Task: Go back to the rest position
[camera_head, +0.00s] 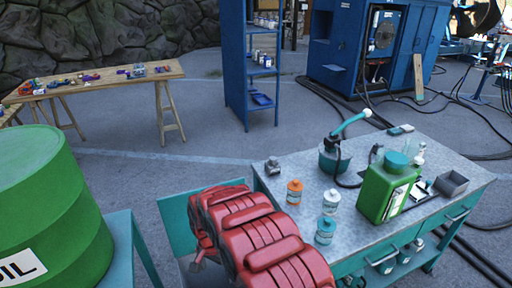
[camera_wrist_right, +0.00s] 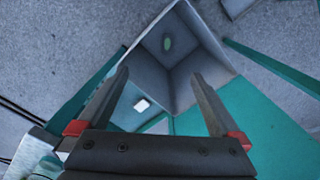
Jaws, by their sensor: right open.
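My right gripper (camera_wrist_right: 160,74) is open and empty in the right wrist view, with its two grey fingers spread. It points down toward a grey open-topped box (camera_wrist_right: 180,95), which has a small green spot inside. I cannot tell how far above the box the fingers are. In the head view the red segmented shape at the bottom middle appears to be my arm and covers most of this gripper. My left gripper is in neither view.
A metal-topped workbench (camera_head: 300,178) holds a green can (camera_head: 384,195), several small jars and a grey tray (camera_head: 451,184). A green oil drum (camera_head: 50,205) stands at left. A blue shelf (camera_head: 235,60) and wooden table (camera_head: 105,82) stand behind. Cables lie across the floor at right.

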